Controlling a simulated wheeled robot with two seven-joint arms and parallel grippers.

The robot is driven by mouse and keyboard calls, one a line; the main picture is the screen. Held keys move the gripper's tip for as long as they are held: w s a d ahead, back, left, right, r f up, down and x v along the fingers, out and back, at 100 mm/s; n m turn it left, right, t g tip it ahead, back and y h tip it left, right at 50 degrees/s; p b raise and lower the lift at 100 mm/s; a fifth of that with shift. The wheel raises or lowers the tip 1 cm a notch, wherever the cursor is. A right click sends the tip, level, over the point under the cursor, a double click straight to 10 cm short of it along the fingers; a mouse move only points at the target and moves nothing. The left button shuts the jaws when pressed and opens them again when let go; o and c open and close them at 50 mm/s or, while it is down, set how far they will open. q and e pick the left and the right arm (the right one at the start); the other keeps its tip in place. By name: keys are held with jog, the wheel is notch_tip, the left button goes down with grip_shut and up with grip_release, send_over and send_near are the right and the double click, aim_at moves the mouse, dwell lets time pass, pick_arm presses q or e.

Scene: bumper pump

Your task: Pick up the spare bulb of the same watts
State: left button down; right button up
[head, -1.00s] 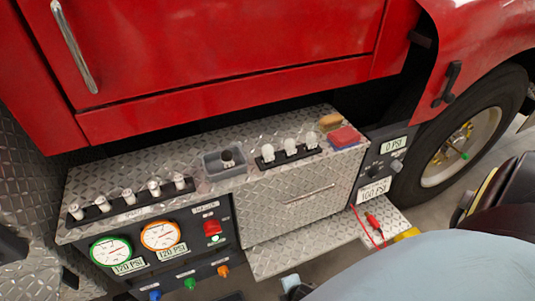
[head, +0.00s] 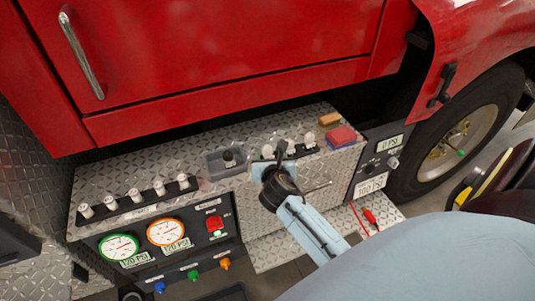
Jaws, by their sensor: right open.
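Three pale bulbs stand in a short black rack on the patterned metal step; the right bulb (head: 309,140) shows clearly, and the others are partly behind my right gripper (head: 282,153). My right gripper is open, with its fingers at the rack in this view. I cannot tell whether it touches a bulb. A grey open box (head: 213,170) to the left holds a small dark-based item. A longer black rack (head: 128,206) at the left holds several small whitish pieces. Watt markings are too small to read. My left gripper is not in view.
A red block (head: 341,136) and a tan sponge-like block (head: 328,119) lie right of the bulbs. Gauges (head: 119,247) and a red switch (head: 214,224) sit on the panel below. The red truck body (head: 220,60) rises behind the step.

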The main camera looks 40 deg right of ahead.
aim_at(269, 151)
jog(key=x, duration=0.3)
jog(key=shift+w+d+f, duration=0.1)
jog(key=shift+w+f, duration=0.05)
jog(key=shift+w, duration=0.15)
jog(key=b+x, duration=0.1)
jog(key=x, duration=0.4)
jog(key=shift+f+b, duration=0.1)
jog(key=shift+b, duration=0.2)
jog(key=shift+a, duration=0.2)
jog(key=c, duration=1.1)
